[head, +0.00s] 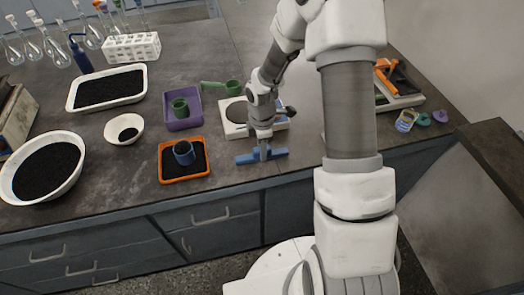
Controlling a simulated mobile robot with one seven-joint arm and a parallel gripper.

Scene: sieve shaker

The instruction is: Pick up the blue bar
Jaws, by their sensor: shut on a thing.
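The blue bar (246,158) is a short flat piece at the front edge of the dark bench, just right of the orange tray. My gripper (264,150) points down over its middle and is shut on it. The fingers hide the bar's centre, and its two ends stick out left and right. I cannot tell whether the bar touches the bench or is slightly lifted.
A white scale (235,128) stands right behind my gripper. An orange tray (162,173) with a blue cup (184,153), a purple tray (172,99) and white bowls (72,184) stand left. A white device with an orange handle (408,100) is right.

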